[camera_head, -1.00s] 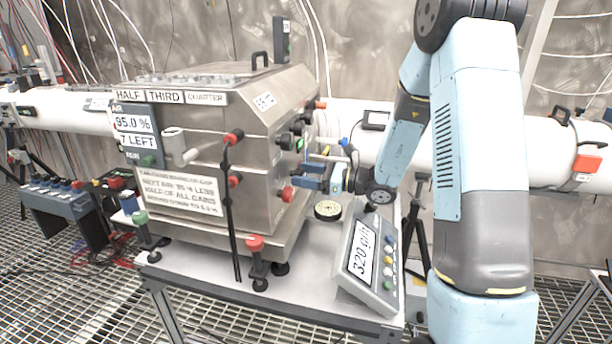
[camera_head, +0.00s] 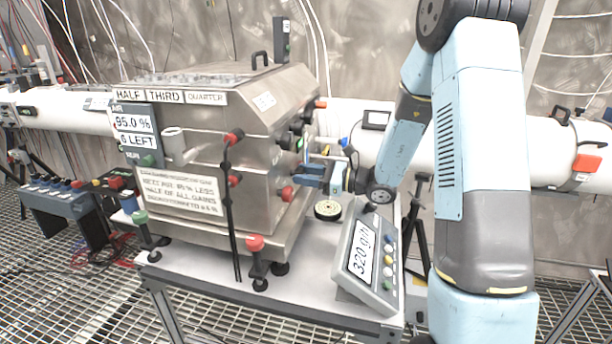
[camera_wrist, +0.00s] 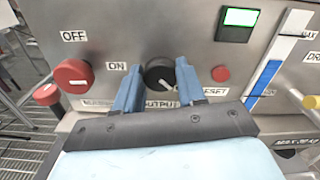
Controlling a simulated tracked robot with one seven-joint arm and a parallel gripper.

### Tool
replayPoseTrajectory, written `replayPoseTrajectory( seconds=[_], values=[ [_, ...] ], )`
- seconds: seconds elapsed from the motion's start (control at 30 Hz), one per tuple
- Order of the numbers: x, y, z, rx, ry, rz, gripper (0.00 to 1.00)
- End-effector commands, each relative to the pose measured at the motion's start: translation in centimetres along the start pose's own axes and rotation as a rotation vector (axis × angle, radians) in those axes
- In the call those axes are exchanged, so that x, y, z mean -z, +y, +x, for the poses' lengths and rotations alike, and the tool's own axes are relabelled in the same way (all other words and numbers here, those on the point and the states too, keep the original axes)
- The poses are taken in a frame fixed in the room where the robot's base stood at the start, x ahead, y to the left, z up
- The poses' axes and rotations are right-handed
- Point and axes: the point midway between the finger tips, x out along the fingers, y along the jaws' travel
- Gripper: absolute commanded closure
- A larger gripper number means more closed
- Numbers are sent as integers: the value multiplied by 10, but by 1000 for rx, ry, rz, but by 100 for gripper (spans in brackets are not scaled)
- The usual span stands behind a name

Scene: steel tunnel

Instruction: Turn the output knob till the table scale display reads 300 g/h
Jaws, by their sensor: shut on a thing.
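The output knob (camera_wrist: 158,72) is a black dial with a white pointer line on the steel machine's side, above a partly covered OUTPUT label (camera_wrist: 160,104). My gripper (camera_wrist: 157,84) has its two blue fingers on either side of the knob, shut on it. In the head view my gripper (camera_head: 312,176) is at the machine's right side, and the knob cannot be made out there. The table scale (camera_head: 382,280) stands at the table's right end, with its tilted display (camera_head: 362,252) reading 320 g/h.
A red button (camera_wrist: 74,75) and a small red RESET button (camera_wrist: 221,74) flank the knob. A green-lit window (camera_wrist: 240,17) and a blue level strip (camera_wrist: 264,80) are nearby. The steel machine (camera_head: 215,110) carries a panel (camera_head: 137,130) reading 95.0 % and 6 LEFT. A round dial (camera_head: 327,210) lies on the table.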

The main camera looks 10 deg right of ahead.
Motion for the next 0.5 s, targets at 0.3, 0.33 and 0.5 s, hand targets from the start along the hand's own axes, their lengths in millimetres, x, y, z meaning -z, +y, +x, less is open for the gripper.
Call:
replayPoseTrajectory(
  seconds=[0.3,0.33,0.5],
  values=[
    [0,-1,0,2,0,-41,91],
    [0,-1,0,2,0,-41,91],
    [0,-1,0,2,0,-40,50]
  ],
)
